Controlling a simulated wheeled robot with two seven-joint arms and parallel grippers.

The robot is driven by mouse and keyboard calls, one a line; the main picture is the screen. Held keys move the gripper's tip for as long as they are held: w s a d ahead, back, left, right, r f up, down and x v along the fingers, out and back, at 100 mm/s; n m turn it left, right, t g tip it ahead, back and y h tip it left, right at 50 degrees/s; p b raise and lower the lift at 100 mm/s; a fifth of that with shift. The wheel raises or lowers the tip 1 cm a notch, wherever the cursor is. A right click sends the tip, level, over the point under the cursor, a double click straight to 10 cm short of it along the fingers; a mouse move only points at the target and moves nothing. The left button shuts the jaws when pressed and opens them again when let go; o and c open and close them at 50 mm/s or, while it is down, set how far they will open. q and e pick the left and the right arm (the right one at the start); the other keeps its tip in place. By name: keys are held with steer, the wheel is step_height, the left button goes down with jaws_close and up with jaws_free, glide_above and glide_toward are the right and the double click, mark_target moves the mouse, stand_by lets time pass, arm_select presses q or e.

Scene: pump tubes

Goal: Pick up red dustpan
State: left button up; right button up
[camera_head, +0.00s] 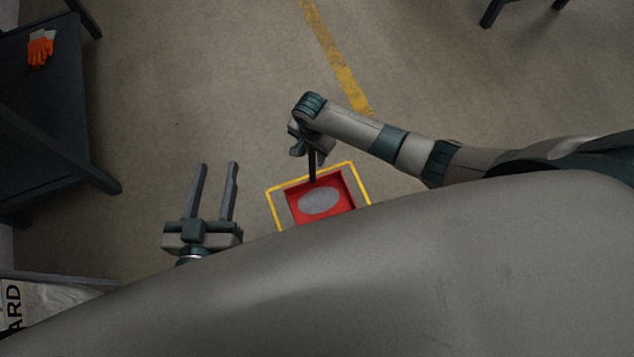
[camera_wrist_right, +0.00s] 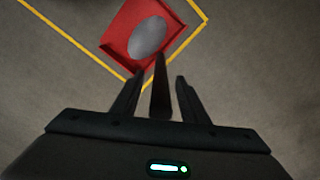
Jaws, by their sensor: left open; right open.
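The red dustpan (camera_head: 344,190) lies on the floor inside a yellow outline, with a grey oval on its pan. It also shows in the right wrist view (camera_wrist_right: 118,40). A dark upright handle (camera_head: 312,166) rises from it. My right gripper (camera_head: 303,144) is above the dustpan at the handle's upper end. In the right wrist view, my right gripper's fingers (camera_wrist_right: 160,78) are open, with the dark handle (camera_wrist_right: 160,97) between them. I see gaps on both sides. My left gripper (camera_head: 217,165) is open and empty, left of the dustpan.
The yellow floor outline (camera_head: 274,209) surrounds the dustpan. A dark table (camera_head: 40,90) at the left holds orange gloves (camera_head: 41,50). A yellow floor stripe (camera_head: 335,60) runs behind. A pale bag-like item (camera_head: 50,302) is at lower left. The floor around the dustpan looks clear.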

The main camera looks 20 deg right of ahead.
steer(key=shift+f, duration=0.1)
steer(key=shift+c, duration=0.2)
jaws_close()
stand_by(0.5)
